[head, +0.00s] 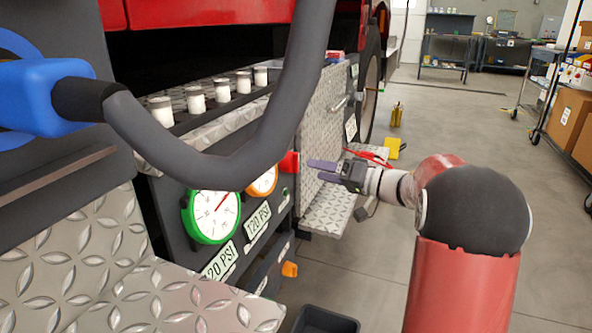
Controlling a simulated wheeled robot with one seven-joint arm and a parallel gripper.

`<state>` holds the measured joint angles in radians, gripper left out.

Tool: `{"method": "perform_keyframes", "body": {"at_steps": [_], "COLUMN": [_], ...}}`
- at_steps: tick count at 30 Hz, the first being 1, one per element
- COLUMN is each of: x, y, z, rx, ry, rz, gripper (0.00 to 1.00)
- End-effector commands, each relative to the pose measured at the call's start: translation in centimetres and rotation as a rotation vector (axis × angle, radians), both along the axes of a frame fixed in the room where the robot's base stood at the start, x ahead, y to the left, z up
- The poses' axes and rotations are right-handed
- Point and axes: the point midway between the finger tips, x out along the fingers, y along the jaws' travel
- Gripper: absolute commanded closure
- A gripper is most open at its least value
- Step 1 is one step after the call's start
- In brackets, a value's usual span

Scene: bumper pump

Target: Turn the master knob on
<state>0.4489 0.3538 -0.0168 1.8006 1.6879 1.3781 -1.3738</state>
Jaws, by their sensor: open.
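A red knob-like part (289,163) sticks out at the right edge of the pump panel (172,205), just left of my fingertips. An orange knob-like part (290,269) sits lower on the panel's side. No label shows which of them is the master knob. My gripper (314,170) is open and empty, its purple fingers pointing left toward the red part. A small gap seems to lie between the fingertips and the red part; the depth is hard to judge.
A green-rimmed gauge (212,216) and an orange-rimmed gauge (263,181) are on the panel. A thick grey hose (205,165) with a blue fitting (40,98) arches in front. A diamond-plate step (330,212) lies below my gripper.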

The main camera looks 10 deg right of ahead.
Motion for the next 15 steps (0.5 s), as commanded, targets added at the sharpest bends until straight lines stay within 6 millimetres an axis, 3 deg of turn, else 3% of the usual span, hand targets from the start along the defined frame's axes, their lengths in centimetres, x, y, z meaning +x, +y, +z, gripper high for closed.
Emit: {"method": "perform_keyframes", "body": {"at_steps": [4,15], "x": [0.9,4.5], "y": [0.2,4.6], "z": [0.0,0.1], "rx": [0.009,0.007], "ry": [-0.02,-0.017], "rz": [-0.008,-0.006], "gripper": [0.3,0.3]}}
